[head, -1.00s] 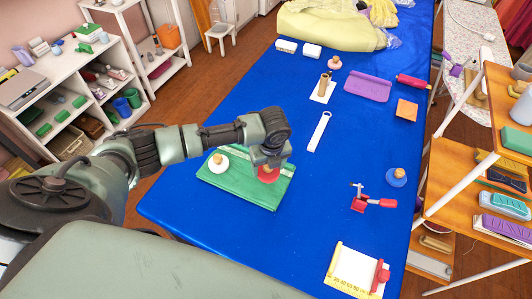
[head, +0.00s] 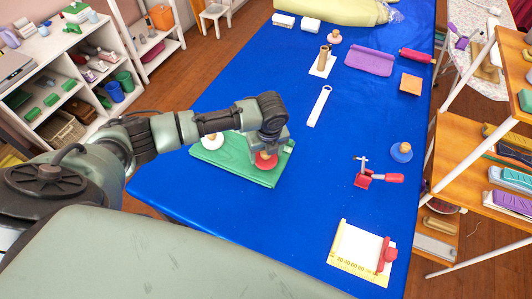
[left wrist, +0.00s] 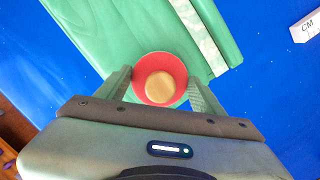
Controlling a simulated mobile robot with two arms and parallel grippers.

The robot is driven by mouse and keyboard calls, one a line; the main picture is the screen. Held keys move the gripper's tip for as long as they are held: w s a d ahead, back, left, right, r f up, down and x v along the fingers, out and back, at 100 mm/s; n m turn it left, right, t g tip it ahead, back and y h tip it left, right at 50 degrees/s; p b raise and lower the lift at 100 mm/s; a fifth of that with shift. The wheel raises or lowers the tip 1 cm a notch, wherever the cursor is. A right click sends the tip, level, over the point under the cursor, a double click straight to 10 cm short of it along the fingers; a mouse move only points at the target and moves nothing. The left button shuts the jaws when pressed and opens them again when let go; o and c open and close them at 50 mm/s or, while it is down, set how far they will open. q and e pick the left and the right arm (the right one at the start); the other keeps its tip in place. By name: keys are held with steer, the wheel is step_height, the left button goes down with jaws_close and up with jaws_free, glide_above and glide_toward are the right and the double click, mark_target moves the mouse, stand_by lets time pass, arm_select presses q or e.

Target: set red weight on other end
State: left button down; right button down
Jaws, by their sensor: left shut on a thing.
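The red weight (head: 265,161) has a round red base and a wooden knob. My left gripper (head: 268,150) is shut on it, over the right part of the folded green cloth (head: 237,168). In the left wrist view the red weight (left wrist: 142,90) sits between the two fingers of my left gripper (left wrist: 160,88), with the green cloth (left wrist: 110,35) beneath. I cannot tell whether its base touches the cloth. A white weight (head: 208,131) with a wooden knob rests on the cloth's left end. My right gripper is not in view.
The blue table (head: 250,225) is clear in front of the cloth. A white strip (head: 319,106), a red clamp (head: 365,180), a blue weight (head: 401,152) and a yellow-edged ruler board (head: 350,245) lie to the right. Shelves (head: 75,85) stand at left.

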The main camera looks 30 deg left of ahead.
arm_select(q)
steer(key=shift+r, duration=0.1)
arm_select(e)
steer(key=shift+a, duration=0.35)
arm_select(q)
steer(key=shift+f, duration=0.65)
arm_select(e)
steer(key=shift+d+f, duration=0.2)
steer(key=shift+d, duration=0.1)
arm_select(q)
steer(key=shift+c, duration=1.4)
jaws_free()
steer(key=shift+o, duration=0.6)
steer(key=r, duration=0.2)
steer(key=r+b, duration=0.1)
steer(key=r, duration=0.2)
steer(key=d+r, duration=0.1)
steer(key=r, duration=0.1)
steer(key=shift+s+r+b, duration=0.35)
steer(key=shift+s+r, duration=0.05)
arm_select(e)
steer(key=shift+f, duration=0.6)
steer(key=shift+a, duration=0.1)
